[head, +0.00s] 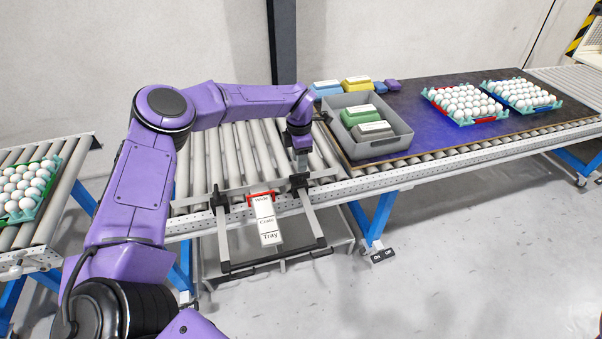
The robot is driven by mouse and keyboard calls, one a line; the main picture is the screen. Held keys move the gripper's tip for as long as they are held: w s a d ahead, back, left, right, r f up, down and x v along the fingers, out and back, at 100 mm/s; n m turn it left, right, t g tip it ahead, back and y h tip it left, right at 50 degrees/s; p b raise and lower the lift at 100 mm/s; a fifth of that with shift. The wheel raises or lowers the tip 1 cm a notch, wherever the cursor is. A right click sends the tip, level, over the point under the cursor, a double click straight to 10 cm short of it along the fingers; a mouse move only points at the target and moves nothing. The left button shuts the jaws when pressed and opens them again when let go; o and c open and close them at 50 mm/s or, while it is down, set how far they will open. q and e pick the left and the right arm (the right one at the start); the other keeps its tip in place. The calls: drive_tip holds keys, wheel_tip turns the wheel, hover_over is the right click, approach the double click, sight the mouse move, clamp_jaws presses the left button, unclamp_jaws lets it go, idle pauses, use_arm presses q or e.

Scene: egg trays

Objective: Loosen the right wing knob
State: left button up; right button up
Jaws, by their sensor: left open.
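A guide rail with two black clamps sits at the front edge of the roller conveyor. The right wing knob, as far as I can tell, belongs to the right black clamp (299,182); its wings are too small to make out. The left black clamp (220,198) stands farther left on the same rail. My left gripper (301,162) points down just above the right clamp. It is open, and I cannot tell whether its fingers are around the knob or only above it. My right gripper is not in view.
Between the clamps hangs a sliding label plate (265,215) with a red holder. A black-handled frame (280,260) juts out in front. A grey bin (380,145) with coloured blocks stands right of my gripper. Egg trays (465,118) lie far right, another (40,190) far left.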

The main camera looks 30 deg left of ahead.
sight(299, 174)
use_arm(q)
wheel_tip(299, 174, down, 6)
drive_tip(key=shift+f+p, duration=0.15)
drive_tip(key=shift+p, duration=0.6)
drive_tip(key=shift+f, duration=0.35)
drive_tip(key=shift+c, duration=0.2)
clamp_jaws()
